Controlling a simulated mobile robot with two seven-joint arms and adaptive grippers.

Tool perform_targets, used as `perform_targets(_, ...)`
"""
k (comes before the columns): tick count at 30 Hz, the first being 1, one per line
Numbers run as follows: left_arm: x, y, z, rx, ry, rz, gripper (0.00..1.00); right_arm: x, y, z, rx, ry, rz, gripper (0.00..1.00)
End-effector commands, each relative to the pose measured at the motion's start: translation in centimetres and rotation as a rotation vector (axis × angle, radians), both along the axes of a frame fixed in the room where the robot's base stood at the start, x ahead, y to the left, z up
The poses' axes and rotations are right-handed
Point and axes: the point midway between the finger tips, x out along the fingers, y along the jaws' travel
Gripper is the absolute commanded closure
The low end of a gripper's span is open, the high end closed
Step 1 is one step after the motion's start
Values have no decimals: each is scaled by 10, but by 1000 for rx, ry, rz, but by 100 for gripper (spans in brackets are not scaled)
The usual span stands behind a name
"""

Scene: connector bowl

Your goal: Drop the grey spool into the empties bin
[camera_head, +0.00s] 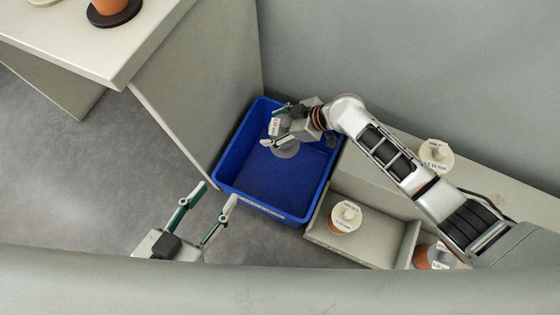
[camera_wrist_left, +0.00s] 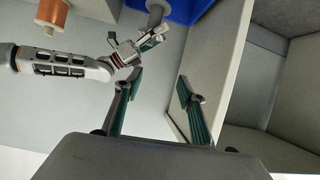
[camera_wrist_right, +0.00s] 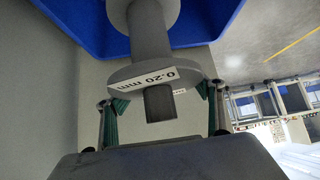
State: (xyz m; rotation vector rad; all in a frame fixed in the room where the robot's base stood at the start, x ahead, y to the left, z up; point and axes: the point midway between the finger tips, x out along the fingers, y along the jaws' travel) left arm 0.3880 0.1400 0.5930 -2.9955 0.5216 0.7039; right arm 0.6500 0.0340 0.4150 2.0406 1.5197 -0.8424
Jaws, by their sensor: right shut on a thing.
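The grey spool (camera_head: 287,151) hangs in my right gripper (camera_head: 271,127), above the inside of the blue empties bin (camera_head: 227,171). In the right wrist view the spool (camera_wrist_right: 152,43) shows a grey flange with a "0.20 mm" label, and the fingers close on its near end. The bin's blue wall (camera_wrist_right: 80,25) shows beyond it. My left gripper (camera_head: 219,191) is open and empty, in front of the bin's left side. In the left wrist view its fingers (camera_wrist_left: 160,76) stand apart with nothing between them.
Orange spools stand at the right: one in a grey compartment (camera_head: 345,217), one partly behind my right arm (camera_head: 424,256). A pale-topped spool (camera_head: 436,156) is on the ledge. A table (camera_head: 85,45) at upper left carries another orange spool (camera_head: 110,8). Grey floor is clear at left.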

Motion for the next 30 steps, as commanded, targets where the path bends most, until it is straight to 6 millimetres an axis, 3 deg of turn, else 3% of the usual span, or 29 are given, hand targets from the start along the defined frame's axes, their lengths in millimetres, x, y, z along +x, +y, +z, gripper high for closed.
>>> perform_targets(12, -9, -28, -8, -200, 47, 52, 60, -4, 0, -50, 0, 10, -1, 62)
perform_targets(27, -10, -38, -5, -279, 55, 72, 60, 0, 0, -54, 0, -1, -2, 62)
perform_targets(28, -10, -38, -5, -279, 55, 72, 60, 0, 0, -54, 0, -1, -2, 27)
perform_targets(30, -10, -38, -5, -279, 55, 72, 60, 0, 0, -54, 0, -1, -2, 13)
